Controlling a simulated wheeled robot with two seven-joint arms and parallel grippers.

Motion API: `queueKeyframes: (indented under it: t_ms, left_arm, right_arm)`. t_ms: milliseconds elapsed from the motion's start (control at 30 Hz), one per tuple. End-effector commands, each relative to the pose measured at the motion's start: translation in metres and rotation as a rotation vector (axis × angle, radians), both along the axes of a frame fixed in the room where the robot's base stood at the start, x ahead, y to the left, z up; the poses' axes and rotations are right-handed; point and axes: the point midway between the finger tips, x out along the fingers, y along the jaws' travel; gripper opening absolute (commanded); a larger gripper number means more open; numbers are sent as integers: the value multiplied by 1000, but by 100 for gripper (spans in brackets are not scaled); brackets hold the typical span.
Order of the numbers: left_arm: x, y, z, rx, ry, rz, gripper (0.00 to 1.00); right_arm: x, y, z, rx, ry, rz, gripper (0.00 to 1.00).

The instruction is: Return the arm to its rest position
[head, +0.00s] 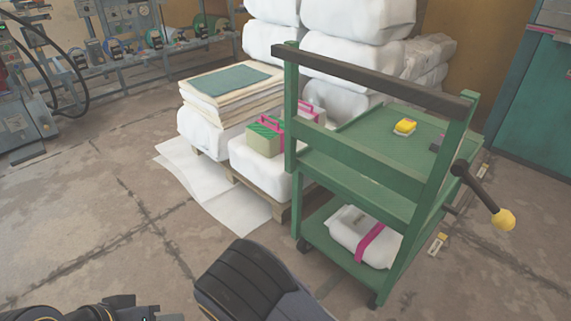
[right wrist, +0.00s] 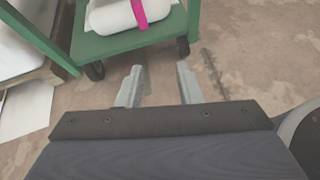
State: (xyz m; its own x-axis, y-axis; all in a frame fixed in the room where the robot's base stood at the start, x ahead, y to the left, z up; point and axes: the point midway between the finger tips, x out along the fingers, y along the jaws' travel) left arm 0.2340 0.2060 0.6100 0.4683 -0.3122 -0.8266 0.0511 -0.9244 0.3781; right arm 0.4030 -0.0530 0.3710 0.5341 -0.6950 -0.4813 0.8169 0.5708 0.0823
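My right gripper (right wrist: 159,82) shows in the right wrist view, with its two pale fingers apart and nothing between them. It points over bare floor, near the wheels of the green cart (right wrist: 120,45). In the head view a dark, rounded part of my own body stands at the bottom middle, in front of the cart (head: 350,163). Other dark parts of mine show at the bottom left corner. No fingertips of my left gripper can be made out.
The cart has a dark push bar (head: 370,78), a yellow item (head: 404,127) on top and a wrapped white bundle (head: 352,235) below. A lever with a yellow knob (head: 503,219) juts out right. A loaded pallet (head: 233,172) stands behind. Floor at left is clear.

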Motion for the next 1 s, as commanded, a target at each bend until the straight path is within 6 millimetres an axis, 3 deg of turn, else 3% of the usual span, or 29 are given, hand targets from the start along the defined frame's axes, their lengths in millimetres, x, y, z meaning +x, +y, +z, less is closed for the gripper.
queueKeyframes:
  t_ms: [267, 467, 700, 1000]
  left_arm:
    - [0, 0, 0, 0, 0, 0, 36]
    - [0, 0, 0, 0, 0, 0, 36]
    - [0, 0, 0, 0, 0, 0, 36]
    - [0, 0, 1, 0, 0, 0, 36]
  right_arm:
    - [-9, -26, 30, 200, 6, -243, 33]
    - [-24, -56, 65, 431, 2, -527, 33]
    - [-61, -102, 124, 837, -47, -1006, 33]
    - [-115, -141, 189, 1339, -206, -1510, 33]
